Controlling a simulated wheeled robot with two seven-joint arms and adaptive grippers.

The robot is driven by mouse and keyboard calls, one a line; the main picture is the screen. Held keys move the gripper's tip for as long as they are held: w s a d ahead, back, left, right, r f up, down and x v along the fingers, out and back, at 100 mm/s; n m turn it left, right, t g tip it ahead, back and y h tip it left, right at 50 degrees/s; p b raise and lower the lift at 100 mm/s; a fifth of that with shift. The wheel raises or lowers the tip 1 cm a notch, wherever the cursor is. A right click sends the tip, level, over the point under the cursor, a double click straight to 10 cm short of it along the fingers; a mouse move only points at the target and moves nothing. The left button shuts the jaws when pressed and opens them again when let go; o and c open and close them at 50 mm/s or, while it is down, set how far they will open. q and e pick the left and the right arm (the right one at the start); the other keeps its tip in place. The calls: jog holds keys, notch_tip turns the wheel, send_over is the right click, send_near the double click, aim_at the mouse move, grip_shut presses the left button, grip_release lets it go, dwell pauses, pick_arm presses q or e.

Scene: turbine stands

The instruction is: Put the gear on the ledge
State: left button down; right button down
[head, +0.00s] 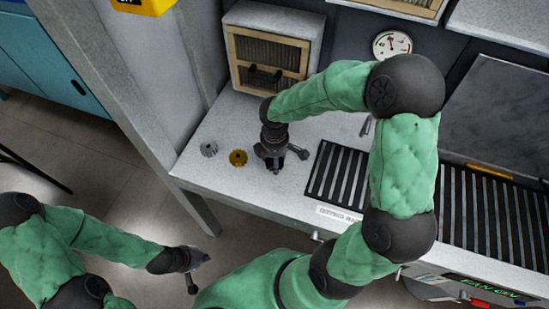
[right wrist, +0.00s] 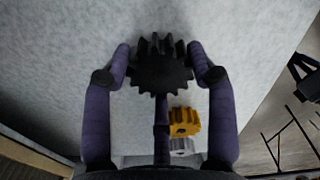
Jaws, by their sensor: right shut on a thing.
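A black gear (right wrist: 160,68) sits between the fingertips of my right gripper (right wrist: 161,62), which is shut on it over the pale grey ledge (head: 225,120). I cannot tell whether the gear touches the surface. In the head view my right gripper (head: 275,155) points down at the ledge, and the gear there is mostly hidden by the hand. A yellow gear (head: 238,157) and a grey gear (head: 208,149) lie on the ledge to its left; the yellow one (right wrist: 184,122) also shows in the right wrist view. My left gripper (head: 194,271) is open and empty, low over the floor.
A slotted black grate (head: 338,175) is set in the worktop right of my right gripper. A beige vented box (head: 268,60) and a round gauge (head: 392,43) stand behind. A grey post (head: 120,75) rises at the left. The ledge's left end is mostly clear.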

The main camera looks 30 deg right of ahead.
jog(key=shift+f, duration=0.3)
dwell(0.4)
jog(key=shift+c, duration=1.5)
grip_release()
jog(key=shift+o, duration=0.3)
jog(key=shift+o, duration=0.5)
jog(key=shift+r+p, duration=2.95)
jog(key=shift+r, duration=0.6)
